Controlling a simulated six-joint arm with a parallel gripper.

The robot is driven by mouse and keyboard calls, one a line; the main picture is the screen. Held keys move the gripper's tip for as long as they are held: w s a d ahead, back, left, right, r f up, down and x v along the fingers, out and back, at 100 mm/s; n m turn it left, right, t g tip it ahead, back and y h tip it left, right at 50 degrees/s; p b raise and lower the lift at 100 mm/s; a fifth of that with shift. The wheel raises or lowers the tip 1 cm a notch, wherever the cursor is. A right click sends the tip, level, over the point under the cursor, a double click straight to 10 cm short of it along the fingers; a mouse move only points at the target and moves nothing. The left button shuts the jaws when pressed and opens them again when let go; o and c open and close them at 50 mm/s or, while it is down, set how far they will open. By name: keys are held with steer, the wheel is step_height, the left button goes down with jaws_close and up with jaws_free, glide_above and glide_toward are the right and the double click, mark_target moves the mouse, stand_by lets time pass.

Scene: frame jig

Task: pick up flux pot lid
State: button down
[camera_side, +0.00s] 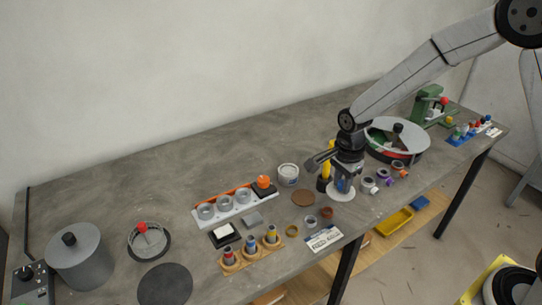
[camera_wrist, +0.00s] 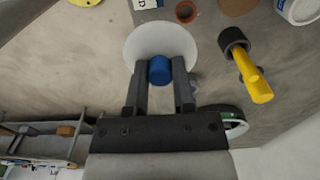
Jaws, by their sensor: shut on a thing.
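The flux pot lid looks like a white disc (camera_wrist: 160,36) with a blue knob (camera_wrist: 159,70). In the wrist view my gripper (camera_wrist: 160,75) has one dark finger on each side of the knob and is shut on it. In the side view my gripper (camera_side: 343,184) points down over the white disc (camera_side: 341,195), and my fingers partly hide the knob. I cannot tell whether the disc touches the bench or hangs just above it. A white pot (camera_side: 288,174) stands to the left; part of it shows in the wrist view (camera_wrist: 302,10).
A yellow-handled tool in a dark holder (camera_wrist: 233,40) stands close beside my gripper. Small purple and orange-topped jars (camera_side: 385,178) and a round tray (camera_side: 420,150) lie to the right. A brown disc (camera_side: 303,198) and a white rack (camera_side: 235,208) are left. The back bench is clear.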

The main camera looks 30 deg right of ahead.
steer(key=shift+s+r, duration=0.2)
steer(key=shift+s, duration=0.2)
stand_by(0.5)
steer(key=shift+r, duration=0.75)
steer(key=shift+w, duration=0.1)
steer(key=w+f, duration=0.2)
steer(key=w, duration=0.9)
steer(key=w+f, duration=0.2)
steer(key=w, duration=0.9)
steer(key=shift+w+f, duration=0.15)
steer(key=shift+w, duration=0.25)
steer(key=shift+f, duration=0.25)
steer(key=shift+f, duration=2.3)
